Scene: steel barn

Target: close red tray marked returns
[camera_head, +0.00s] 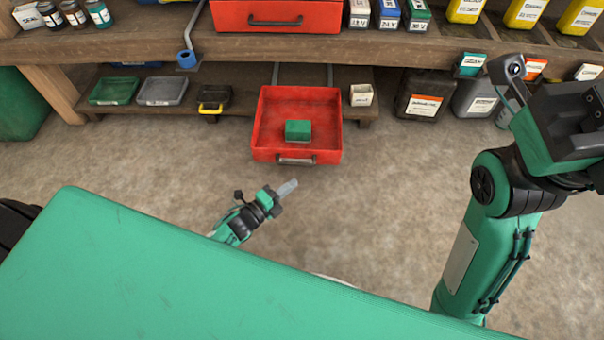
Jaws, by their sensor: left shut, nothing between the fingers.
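A red tray (265,138) is pulled out below the wooden bench in the head view, with a metal handle (296,160) on its front. A green box (298,131) lies inside it. Any marking on the tray cannot be read. My left gripper (290,187) is shut and empty, in front of the tray and a little below its handle in the picture, apart from it. My right arm stands at the right; its gripper (506,70) is near the bench's lower shelf, and its fingers cannot be made out clearly.
Another red drawer (262,16) sits above on the bench. Small green (115,91) and grey (163,91) trays lie on the lower shelf at left. A white container (361,95) stands right beside the tray. Dark jugs (424,95) stand further right. The floor in front is clear.

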